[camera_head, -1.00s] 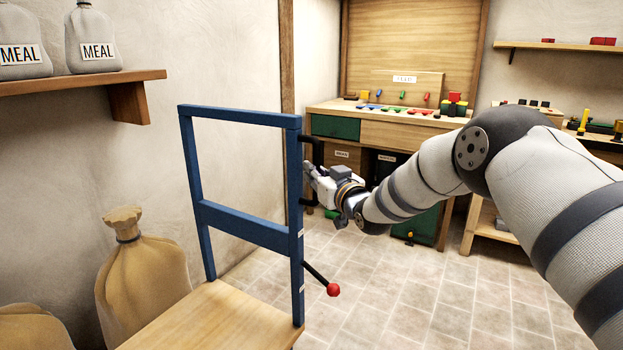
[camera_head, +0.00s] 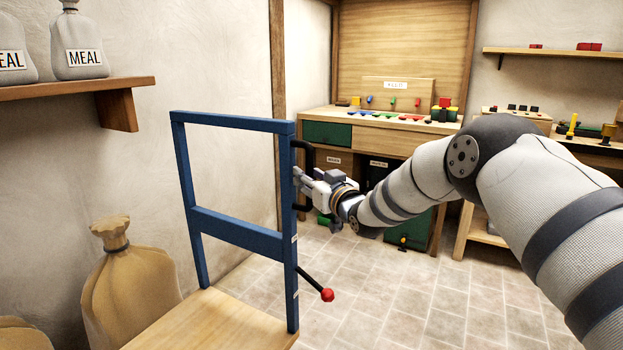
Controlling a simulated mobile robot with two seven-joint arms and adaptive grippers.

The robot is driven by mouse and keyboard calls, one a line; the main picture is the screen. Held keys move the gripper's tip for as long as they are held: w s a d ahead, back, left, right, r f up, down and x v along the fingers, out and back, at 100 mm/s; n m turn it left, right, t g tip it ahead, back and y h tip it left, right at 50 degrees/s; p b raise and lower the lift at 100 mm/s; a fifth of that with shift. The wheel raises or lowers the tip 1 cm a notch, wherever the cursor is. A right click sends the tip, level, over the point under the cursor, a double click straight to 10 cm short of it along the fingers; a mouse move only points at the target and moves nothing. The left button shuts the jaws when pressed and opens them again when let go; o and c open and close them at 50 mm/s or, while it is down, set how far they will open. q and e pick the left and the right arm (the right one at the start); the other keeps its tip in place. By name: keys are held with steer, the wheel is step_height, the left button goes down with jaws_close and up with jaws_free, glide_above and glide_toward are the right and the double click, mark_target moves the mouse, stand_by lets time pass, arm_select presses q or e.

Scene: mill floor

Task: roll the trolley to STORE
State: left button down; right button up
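The trolley has a blue upright frame (camera_head: 240,232) and a pale wooden deck (camera_head: 205,325), low in the left half of the view. A black handle (camera_head: 304,148) is fixed on the outer side of its right post. A lever with a red knob (camera_head: 327,295) sticks out lower on that post. My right gripper (camera_head: 299,180) is at the handle, its fingers overlapping the bar. Whether the fingers are closed on it is too small to tell. My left gripper is out of view. No sign reading STORE can be made out.
A tied sack (camera_head: 130,290) stands against the left wall, close to the deck. A wall shelf (camera_head: 70,92) with MEAL sacks is above it. A workbench (camera_head: 395,137) with coloured parts stands at the back. Tiled floor (camera_head: 385,300) is clear to the trolley's right.

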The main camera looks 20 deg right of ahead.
steer(key=s, duration=1.2)
steer(key=shift+d, duration=0.45)
